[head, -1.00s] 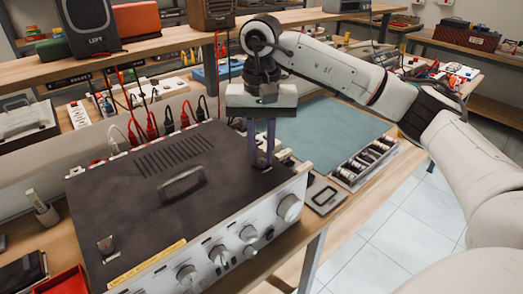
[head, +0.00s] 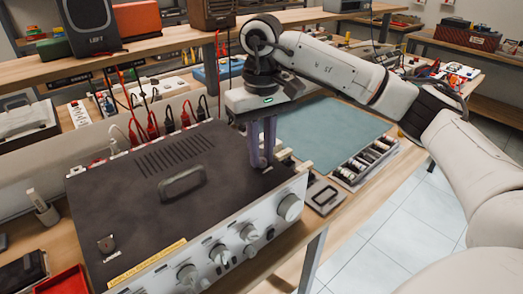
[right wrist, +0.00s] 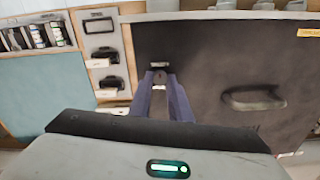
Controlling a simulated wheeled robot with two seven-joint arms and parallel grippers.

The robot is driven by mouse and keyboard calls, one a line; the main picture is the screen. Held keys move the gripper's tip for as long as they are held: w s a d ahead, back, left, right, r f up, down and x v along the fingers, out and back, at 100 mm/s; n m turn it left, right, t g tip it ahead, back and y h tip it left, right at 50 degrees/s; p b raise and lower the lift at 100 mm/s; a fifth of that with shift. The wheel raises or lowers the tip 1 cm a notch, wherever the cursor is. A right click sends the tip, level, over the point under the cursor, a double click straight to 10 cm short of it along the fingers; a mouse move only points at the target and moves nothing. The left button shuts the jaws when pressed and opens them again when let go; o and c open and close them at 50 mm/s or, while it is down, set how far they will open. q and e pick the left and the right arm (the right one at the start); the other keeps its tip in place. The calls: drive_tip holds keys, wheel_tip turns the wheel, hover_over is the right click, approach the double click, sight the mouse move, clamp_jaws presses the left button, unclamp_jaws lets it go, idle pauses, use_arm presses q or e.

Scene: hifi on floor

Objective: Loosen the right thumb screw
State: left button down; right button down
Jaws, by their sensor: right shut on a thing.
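The dark-topped hifi amplifier (head: 125,205) lies on the bench with its silver knobbed front toward me. My right gripper (head: 262,163) points straight down at the right end of its top panel. Its two purple-grey fingers are shut on the right thumb screw, a small dark knob mostly hidden between the fingertips. In the right wrist view the fingertips (right wrist: 160,76) close around the thumb screw (right wrist: 160,79) near the panel edge. The left thumb screw (head: 106,245) stands on the front left of the panel. My left gripper is not in view.
A handle (head: 182,184) rises from the middle of the top panel. Red and black cables (head: 168,120) plug in along the rear. A green mat (head: 330,130) and a tray of small parts (head: 365,160) lie to the right. A red bin (head: 68,284) stands at lower left.

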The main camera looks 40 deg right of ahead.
sight(261, 160)
drive_tip(key=c, duration=1.6)
unclamp_jaws()
drive_tip(key=shift+c, duration=0.2)
drive_tip(key=shift+r, duration=0.1)
wheel_tip(261, 160, up, 10)
drive_tip(key=p, duration=0.1)
